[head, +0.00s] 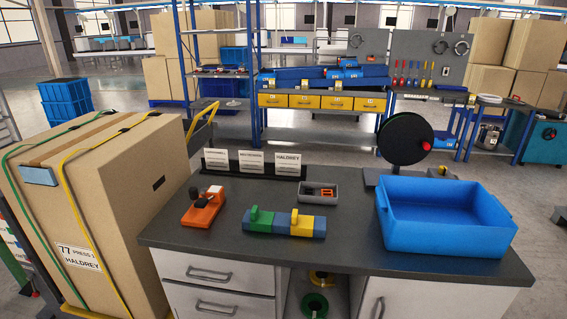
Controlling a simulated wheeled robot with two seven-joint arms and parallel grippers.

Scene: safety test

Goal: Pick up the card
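Three white cards stand upright side by side in a dark holder (234,169) at the back left of the grey workbench (340,232). The left card (216,158) and the middle card (250,162) carry small print that I cannot read surely. Neither of my grippers is in view.
An orange tool (203,209), a blue, green and yellow block piece (285,222) and a small grey tray (319,194) lie in front of the cards. A blue bin (442,235) and black reel (405,138) are at right. A large strapped carton (120,190), labelled HALDREY, stands left.

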